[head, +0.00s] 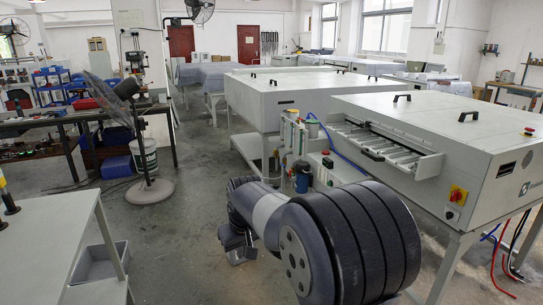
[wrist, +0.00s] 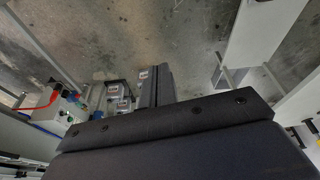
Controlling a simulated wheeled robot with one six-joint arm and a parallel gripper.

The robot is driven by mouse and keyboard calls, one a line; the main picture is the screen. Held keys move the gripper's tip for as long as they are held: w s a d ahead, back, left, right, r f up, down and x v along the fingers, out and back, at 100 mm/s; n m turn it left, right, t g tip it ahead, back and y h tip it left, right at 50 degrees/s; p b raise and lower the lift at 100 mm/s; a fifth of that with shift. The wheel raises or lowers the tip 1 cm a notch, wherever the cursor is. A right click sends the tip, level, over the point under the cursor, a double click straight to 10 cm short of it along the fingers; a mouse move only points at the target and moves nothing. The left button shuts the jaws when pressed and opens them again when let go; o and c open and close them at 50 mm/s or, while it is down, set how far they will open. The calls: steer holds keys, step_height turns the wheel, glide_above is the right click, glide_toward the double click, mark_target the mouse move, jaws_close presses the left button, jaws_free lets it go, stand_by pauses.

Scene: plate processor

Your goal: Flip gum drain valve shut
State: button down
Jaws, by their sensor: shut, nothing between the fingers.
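My gripper (wrist: 158,86) shows in the wrist view as dark fingers closed together, with nothing between them. Small pale parts with dark-red labels (wrist: 115,89) lie just left of the fingers, low over the floor. I cannot tell which of them, if any, is the gum drain valve, or how its handle is set. In the head view my arm hangs in front of the plate processor (head: 460,125). The processor's side has upright tubes and bottles (head: 293,137). No valve handle can be made out there, and my arm covers the lower part.
A grey control box (wrist: 62,112) with a red hose is at the wrist view's left. In the head view, a standing fan (head: 147,190) and a workbench (head: 60,120) are at left, and a pale table (head: 45,240) is near left. The floor between is open.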

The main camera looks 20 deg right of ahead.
steer(key=w+f+n+b, duration=0.1)
steer(key=w+f+b, duration=0.2)
steer(key=w+f, duration=0.7)
steer(key=w+f+n+t+b, duration=0.1)
steer(key=w+f+b, duration=0.3)
steer(key=w+f, duration=0.6)
steer(key=w, duration=0.5)
steer(key=shift+f, duration=0.35)
steer(key=shift+w+d, duration=0.1)
